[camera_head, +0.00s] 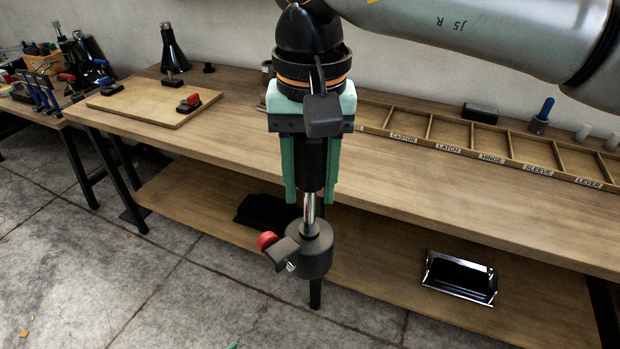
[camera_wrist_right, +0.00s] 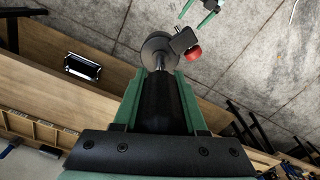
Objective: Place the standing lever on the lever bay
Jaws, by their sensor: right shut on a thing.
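My right gripper (camera_head: 310,195) has green fingers pointing down and is shut on the black grip of the standing lever. The standing lever (camera_head: 312,248) hangs upright, with a chrome rod and a round dark hub at its lower end; a red knob sticks out beside the hub. In the right wrist view the lever (camera_wrist_right: 157,50) runs out from between the fingers. The lever bay (camera_head: 580,161) is the compartment labelled LEVER, at the right end of the wooden tray. The held lever is well left of it. Green fingers of my left gripper (camera_wrist_right: 199,11) show apart at the wrist view's top edge.
A board (camera_head: 140,105) on the bench bears a small red-topped block (camera_head: 190,103). A black conical piece (camera_head: 173,48) stands behind it. A blue-handled piece (camera_head: 543,115) stands behind the tray. A shiny black tray (camera_head: 460,278) lies on the lower shelf. The front bench strip is clear.

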